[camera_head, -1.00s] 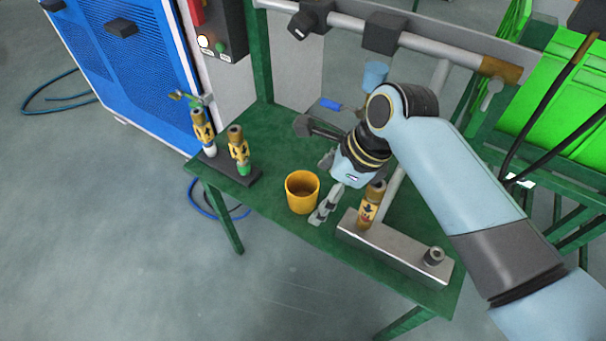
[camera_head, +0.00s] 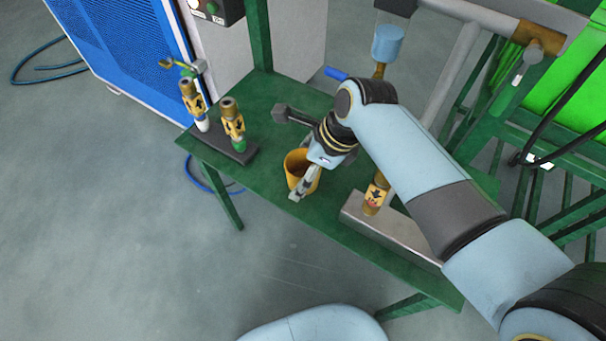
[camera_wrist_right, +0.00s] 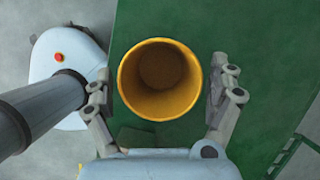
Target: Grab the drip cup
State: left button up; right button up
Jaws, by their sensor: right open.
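The drip cup is a yellow, open-topped cup (camera_head: 297,166) standing upright on the green table. In the right wrist view the empty cup (camera_wrist_right: 160,80) sits between the two fingers, with a gap visible on its right side. My right gripper (camera_head: 308,182) is open around the cup in the head view, one finger in front of it and partly hiding it. In the right wrist view my right gripper (camera_wrist_right: 163,100) has a finger on each side of the cup. My left gripper is not in view.
Two brass valves with yellow tags stand on a dark base (camera_head: 232,152) at the left. A brass valve (camera_head: 376,194) stands on a grey metal block (camera_head: 395,232) right of the cup. A hammer-like tool (camera_head: 290,114) lies behind the cup. The table's front edge is close.

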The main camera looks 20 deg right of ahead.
jog(key=shift+w+a+f, duration=0.15)
jog(key=shift+f, duration=0.5)
jog(key=c, duration=1.2)
jog(key=shift+c, duration=0.2)
